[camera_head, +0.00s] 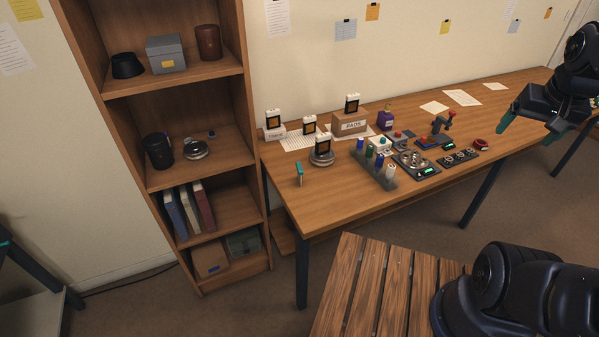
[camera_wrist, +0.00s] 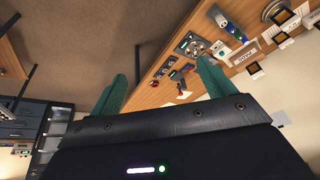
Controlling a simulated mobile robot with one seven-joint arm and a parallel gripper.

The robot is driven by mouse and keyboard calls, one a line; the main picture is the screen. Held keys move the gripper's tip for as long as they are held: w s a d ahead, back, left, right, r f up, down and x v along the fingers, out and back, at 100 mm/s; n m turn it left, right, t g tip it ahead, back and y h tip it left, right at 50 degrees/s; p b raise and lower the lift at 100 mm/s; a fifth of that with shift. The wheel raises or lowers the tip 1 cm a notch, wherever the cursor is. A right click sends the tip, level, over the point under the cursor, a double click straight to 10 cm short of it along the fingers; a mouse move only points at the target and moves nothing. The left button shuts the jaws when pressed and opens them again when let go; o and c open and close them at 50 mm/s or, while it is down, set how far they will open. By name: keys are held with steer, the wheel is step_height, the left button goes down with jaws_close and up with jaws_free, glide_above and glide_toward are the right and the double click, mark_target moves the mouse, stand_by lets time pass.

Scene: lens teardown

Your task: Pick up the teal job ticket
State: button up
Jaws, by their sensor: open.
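A small teal upright piece (camera_head: 299,174), which looks like the teal job ticket, stands near the left front edge of the wooden table in the head view. It is narrow and seen nearly edge-on. I cannot make it out in the wrist view. My gripper (camera_head: 528,130) has teal fingers and is at the far right in the head view, above the table's right part and well away from the ticket. In the wrist view my gripper (camera_wrist: 160,72) shows its two fingers wide apart with nothing between them.
The table (camera_head: 330,212) holds a PAID box (camera_head: 350,125), several dark framed cards, a rack of colored bottles (camera_head: 373,170), control panels (camera_head: 415,164) and a red button (camera_head: 481,144). A bookshelf (camera_head: 185,89) stands left of it. A slatted wooden surface (camera_head: 350,290) is in front.

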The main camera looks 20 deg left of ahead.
steer(key=w+a+f+m+g, duration=0.1)
steer(key=w+a+f+m, duration=0.1)
steer(key=w+a, duration=0.55)
steer(key=w+a+f+m+g+y, duration=0.15)
steer(key=w+a, duration=0.25)
steer(key=a, duration=0.6)
steer(key=w+a+f+m+h, duration=0.1)
steer(key=w+a+f+m, duration=0.2)
steer(key=w+a, duration=0.4)
steer(key=m+g, duration=0.2)
steer(key=m, duration=0.3)
glide_above(300, 166)
step_height(300, 166, down, 20)
steer(key=shift+w+d, duration=0.15)
steer(key=shift+f, duration=0.45)
step_height(300, 166, down, 4)
steer(key=shift+f, duration=0.15)
steer(key=shift+s+a+f, duration=0.1)
steer(key=shift+s+f, duration=0.05)
steer(key=shift+f, duration=1.35)
steer(key=shift+s+a+f, duration=0.1)
steer(key=shift+s+f, duration=0.05)
steer(key=shift+f, duration=1.3)
steer(key=c, duration=1.1)
